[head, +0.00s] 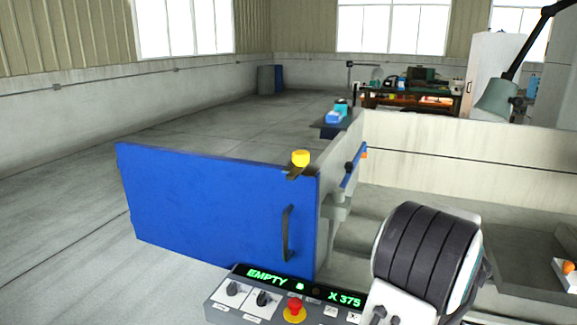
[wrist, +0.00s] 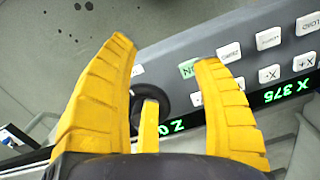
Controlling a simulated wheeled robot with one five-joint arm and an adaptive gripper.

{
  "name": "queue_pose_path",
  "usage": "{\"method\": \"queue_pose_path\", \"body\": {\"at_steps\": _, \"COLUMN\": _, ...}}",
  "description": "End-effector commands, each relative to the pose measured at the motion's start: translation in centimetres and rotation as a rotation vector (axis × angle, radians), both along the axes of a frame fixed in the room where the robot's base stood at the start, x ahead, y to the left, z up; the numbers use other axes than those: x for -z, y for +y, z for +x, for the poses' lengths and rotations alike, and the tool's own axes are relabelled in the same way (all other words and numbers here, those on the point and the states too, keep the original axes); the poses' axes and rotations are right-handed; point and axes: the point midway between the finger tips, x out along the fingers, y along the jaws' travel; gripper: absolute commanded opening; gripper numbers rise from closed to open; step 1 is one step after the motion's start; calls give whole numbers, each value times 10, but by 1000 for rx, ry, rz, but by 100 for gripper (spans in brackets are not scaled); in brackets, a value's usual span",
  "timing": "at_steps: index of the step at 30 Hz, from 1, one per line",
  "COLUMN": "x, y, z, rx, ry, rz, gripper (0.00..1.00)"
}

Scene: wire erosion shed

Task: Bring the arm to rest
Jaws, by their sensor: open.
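My gripper (wrist: 163,55) shows in the wrist view as yellow ribbed fingers spread apart, with nothing between them. It is over the grey control panel (wrist: 165,65), close to a pale green key (wrist: 187,69) and several white keys. Whether a fingertip touches a key cannot be told. In the head view the fingers do not show; a dark ribbed part of my arm stands at the lower right.
A red stop button (head: 294,306) and dark knobs sit on the panel. A blue door (head: 215,205) with a dark handle stands behind it, with a yellow round piece (head: 300,158) on top. A pale tank wall (head: 450,152) runs right. Open floor (head: 190,118) lies beyond the door.

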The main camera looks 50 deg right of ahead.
Motion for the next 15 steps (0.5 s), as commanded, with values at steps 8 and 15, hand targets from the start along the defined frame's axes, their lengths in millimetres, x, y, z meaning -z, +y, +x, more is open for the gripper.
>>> {"method": "queue_pose_path", "body": {"at_steps": 8, "x": -29, "y": 109, "z": 88, "rx": -134, "ry": 6, "rz": -34, "gripper": 60}}
{"method": "queue_pose_path", "body": {"at_steps": 15, "x": -48, "y": 195, "z": 126, "rx": -461, "ry": -23, "rz": -83, "gripper": 60}}
